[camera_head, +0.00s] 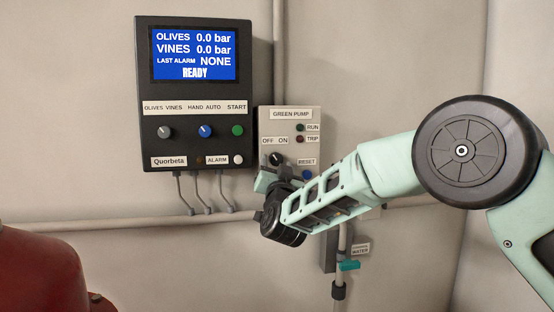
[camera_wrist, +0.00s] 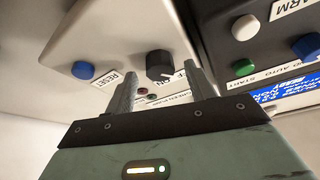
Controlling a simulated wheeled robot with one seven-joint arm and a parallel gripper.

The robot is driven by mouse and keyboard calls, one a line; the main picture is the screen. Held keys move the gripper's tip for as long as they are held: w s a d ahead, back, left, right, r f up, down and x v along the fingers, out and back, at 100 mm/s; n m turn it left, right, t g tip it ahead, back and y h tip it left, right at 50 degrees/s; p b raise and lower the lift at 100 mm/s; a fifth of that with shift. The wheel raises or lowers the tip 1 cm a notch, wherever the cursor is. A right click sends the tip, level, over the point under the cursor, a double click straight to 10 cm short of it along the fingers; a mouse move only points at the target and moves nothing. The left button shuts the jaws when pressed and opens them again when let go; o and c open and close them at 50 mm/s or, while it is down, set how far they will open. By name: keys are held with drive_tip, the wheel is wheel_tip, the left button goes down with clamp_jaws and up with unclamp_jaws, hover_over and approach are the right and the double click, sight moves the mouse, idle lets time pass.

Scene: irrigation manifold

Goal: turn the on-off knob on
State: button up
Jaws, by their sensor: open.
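The on-off knob (camera_head: 276,158) is a black rotary knob on the grey GREEN PUMP box (camera_head: 290,125), below the OFF and ON labels. In the wrist view the knob (camera_wrist: 159,64) has a white mark that seems to point toward the OFF side. My gripper (camera_head: 272,174) is just below the knob in the head view, covering the lower part of the box. In the wrist view my gripper (camera_wrist: 161,80) is open, its two fingers apart with the knob between or just beyond their tips. I cannot tell whether either finger touches it.
A blue RESET button (camera_head: 308,174) sits to the right of the knob, close to my gripper. The black Quorbeta controller (camera_head: 190,125) is at left, its screen showing READY. A pipe with a teal valve handle (camera_head: 349,266) runs below. A red tank (camera_head: 40,275) stands at lower left.

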drive_tip(key=shift+w+r, duration=0.1)
drive_tip(key=shift+w, duration=0.35)
drive_tip(key=c, duration=1)
